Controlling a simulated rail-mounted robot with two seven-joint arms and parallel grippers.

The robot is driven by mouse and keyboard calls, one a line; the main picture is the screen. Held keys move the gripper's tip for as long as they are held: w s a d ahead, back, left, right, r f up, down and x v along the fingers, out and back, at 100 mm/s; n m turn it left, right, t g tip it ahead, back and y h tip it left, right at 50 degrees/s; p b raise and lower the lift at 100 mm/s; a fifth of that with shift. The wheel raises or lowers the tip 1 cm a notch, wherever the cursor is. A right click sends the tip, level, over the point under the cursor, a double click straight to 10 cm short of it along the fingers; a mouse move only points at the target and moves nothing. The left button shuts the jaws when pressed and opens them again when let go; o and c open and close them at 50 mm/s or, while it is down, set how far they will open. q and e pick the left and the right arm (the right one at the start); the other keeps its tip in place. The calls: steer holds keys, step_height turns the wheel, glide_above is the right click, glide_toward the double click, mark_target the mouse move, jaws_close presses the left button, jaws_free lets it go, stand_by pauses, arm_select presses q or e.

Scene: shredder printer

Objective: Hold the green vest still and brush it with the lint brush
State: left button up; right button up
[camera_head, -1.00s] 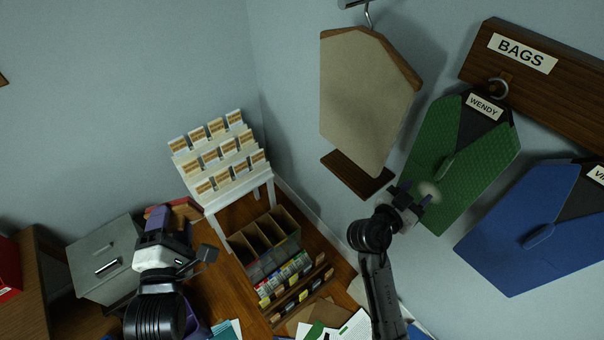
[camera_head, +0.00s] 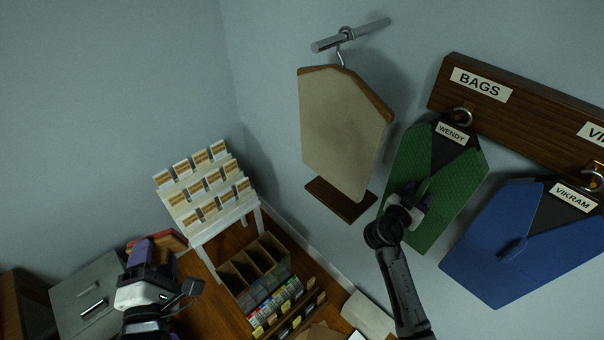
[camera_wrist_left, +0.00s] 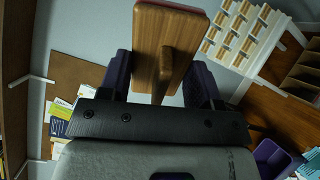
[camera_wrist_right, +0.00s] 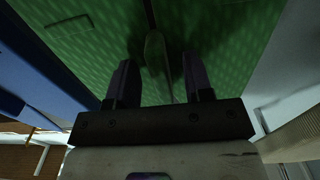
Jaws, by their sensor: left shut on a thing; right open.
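The green vest (camera_head: 457,195) hangs on the wall under a WENDY label, with a dark neck panel and a raised green tab. My right gripper (camera_head: 416,190) is in front of its lower left part. In the right wrist view the green tab (camera_wrist_right: 154,52) extends between the open fingers (camera_wrist_right: 160,85), and the jaws are not closed on it. My left gripper (camera_head: 153,250) is low at the left, far from the vest. In the left wrist view it is shut on the handle of the wooden lint brush (camera_wrist_left: 167,42), which has a reddish edge.
A blue vest (camera_head: 525,240) hangs right of the green one, below the wooden BAGS board (camera_head: 520,110). A beige panel (camera_head: 343,130) hangs from a metal rod at left. A white card rack (camera_head: 205,190) and grey cabinet (camera_head: 88,300) stand lower left.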

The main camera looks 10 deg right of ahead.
jaws_close()
stand_by(0.4)
stand_by(0.9)
